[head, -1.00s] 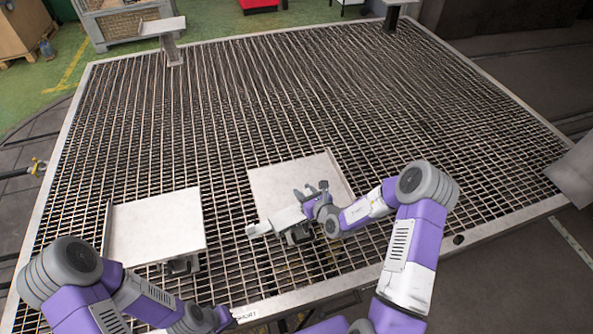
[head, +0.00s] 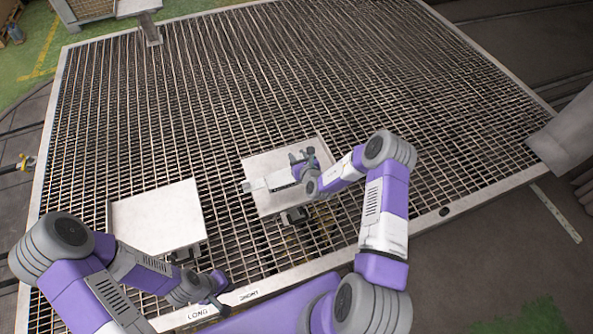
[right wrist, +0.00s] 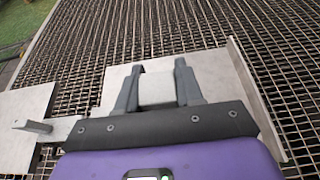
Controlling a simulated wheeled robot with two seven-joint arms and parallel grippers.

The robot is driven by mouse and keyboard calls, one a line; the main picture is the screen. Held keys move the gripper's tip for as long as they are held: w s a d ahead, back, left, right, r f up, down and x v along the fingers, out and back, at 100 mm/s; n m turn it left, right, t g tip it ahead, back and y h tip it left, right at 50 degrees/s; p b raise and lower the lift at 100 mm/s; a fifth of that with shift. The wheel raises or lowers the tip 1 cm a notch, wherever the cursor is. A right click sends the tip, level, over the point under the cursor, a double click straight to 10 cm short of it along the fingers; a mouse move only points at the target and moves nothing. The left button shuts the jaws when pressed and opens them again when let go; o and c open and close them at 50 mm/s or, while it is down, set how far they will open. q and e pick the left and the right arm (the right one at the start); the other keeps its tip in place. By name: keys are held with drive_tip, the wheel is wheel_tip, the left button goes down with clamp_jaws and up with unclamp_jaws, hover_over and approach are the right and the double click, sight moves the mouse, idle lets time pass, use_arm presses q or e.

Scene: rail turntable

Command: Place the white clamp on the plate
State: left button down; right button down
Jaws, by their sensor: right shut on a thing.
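The white clamp (head: 279,180) is in my right gripper (head: 298,170), over the right-hand plate (head: 262,161). Its bar sticks out to the left, with its end at the plate's left edge. In the right wrist view, a pale part of the clamp (right wrist: 157,90) sits between the two dark fingers of my right gripper (right wrist: 158,80), with the plate (right wrist: 215,68) behind. I cannot tell whether the clamp touches the plate. My left gripper (head: 214,288) is low near the front rim, away from the clamp; its fingers are too small to read.
A second pale plate (head: 157,217) stands to the left, near my left arm. Both plates are on a large metal grating (head: 330,85). Labels (head: 200,312) mark the front rim. A grey block (head: 565,135) stands at the right edge.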

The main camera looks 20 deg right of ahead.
sight(286, 171)
drive_tip(key=shift+w+f+b, duration=0.1)
drive_tip(key=shift+f+b, duration=3.05)
drive_tip(key=shift+f, duration=0.5)
drive_tip(key=shift+r, duration=0.1)
drive_tip(key=c, duration=0.7)
unclamp_jaws()
drive_tip(key=shift+f, duration=0.2)
